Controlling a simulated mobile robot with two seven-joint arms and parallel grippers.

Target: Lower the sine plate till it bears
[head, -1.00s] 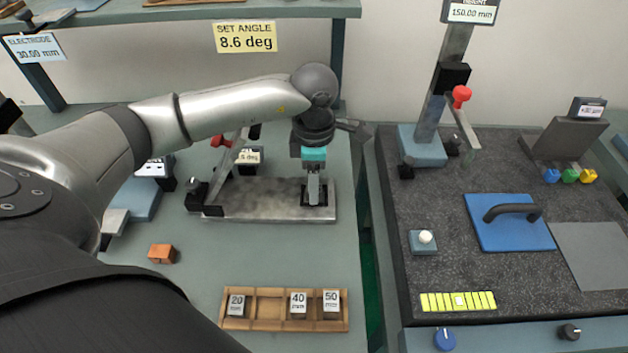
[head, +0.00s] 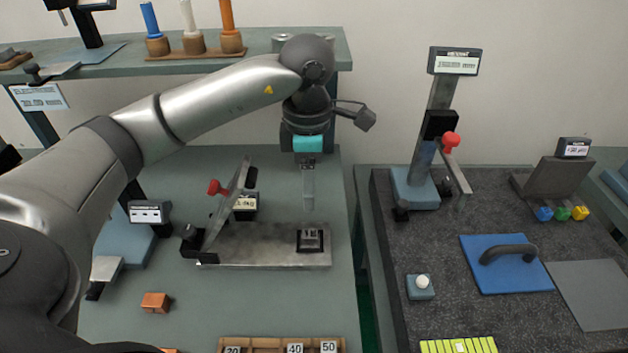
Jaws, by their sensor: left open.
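The sine plate (head: 229,204) is the narrow grey plate left of centre in the head view. It stands steeply tilted up from its hinge end at the left of a flat grey base (head: 262,249). A red knob (head: 215,187) shows beside it. A small labelled block (head: 310,238) sits in a black square seat near the base's right end; its label is too small to read surely. My left gripper (head: 308,206) is open and points down just above this block, apart from it. My right gripper is not in view.
A wooden rack (head: 270,344) at the front holds labelled blocks. A copper block (head: 156,302) lies left of it. A small display (head: 245,203) stands behind the base. Right is a dark granite slab (head: 460,220) with a height gauge (head: 436,130) and a blue handled plate (head: 506,263).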

